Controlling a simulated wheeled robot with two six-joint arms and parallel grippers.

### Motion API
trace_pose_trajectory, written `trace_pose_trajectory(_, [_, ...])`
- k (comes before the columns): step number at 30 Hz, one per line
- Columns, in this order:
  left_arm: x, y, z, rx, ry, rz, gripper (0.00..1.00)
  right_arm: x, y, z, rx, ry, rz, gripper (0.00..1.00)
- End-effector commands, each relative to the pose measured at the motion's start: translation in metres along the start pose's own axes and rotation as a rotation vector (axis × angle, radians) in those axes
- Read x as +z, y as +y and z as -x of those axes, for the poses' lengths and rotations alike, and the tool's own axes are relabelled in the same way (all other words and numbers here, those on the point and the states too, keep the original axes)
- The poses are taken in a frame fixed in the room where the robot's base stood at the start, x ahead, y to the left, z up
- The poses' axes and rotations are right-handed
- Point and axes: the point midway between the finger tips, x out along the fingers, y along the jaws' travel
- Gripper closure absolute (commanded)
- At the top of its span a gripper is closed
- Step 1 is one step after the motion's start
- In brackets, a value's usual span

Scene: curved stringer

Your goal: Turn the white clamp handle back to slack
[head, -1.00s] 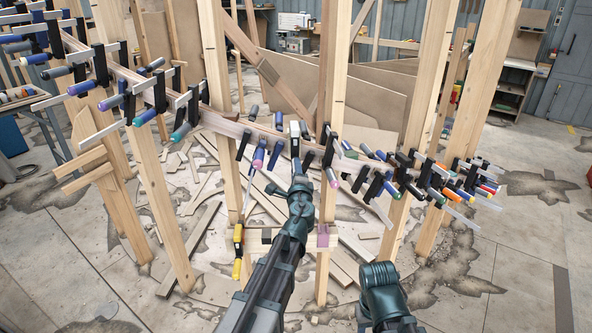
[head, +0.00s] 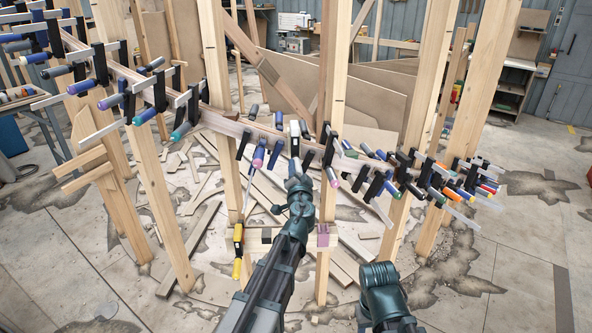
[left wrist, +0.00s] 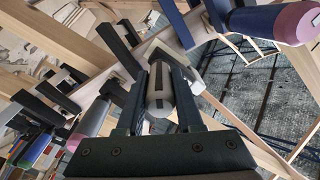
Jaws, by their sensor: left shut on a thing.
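The handle's end points toward the wrist camera. The clamp's screw behind the handle is mostly hidden. My right gripper is not in the head view.
Clamps with blue and pink handles (head: 259,155) stand close on the left, and one with a pink-ended handle (head: 333,178) on the right. Upright wooden posts (head: 333,100) flank the arm. A yellow-handled clamp (head: 238,240) hangs lower left. Offcuts litter the floor.

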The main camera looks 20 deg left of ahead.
Motion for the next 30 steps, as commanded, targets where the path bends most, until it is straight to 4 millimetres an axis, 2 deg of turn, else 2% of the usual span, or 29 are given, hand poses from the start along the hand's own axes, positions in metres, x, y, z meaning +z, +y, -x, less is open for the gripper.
trace_pose_trajectory(15, [-0.0003, 0.0018, 0.0002, -0.001, 0.0, 0.439, 1.0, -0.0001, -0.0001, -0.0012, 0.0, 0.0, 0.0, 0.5])
trace_pose_trajectory(30, [-0.0006, 0.0024, 0.0002, -0.001, 0.0, 0.628, 1.0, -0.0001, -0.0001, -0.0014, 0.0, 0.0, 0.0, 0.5])
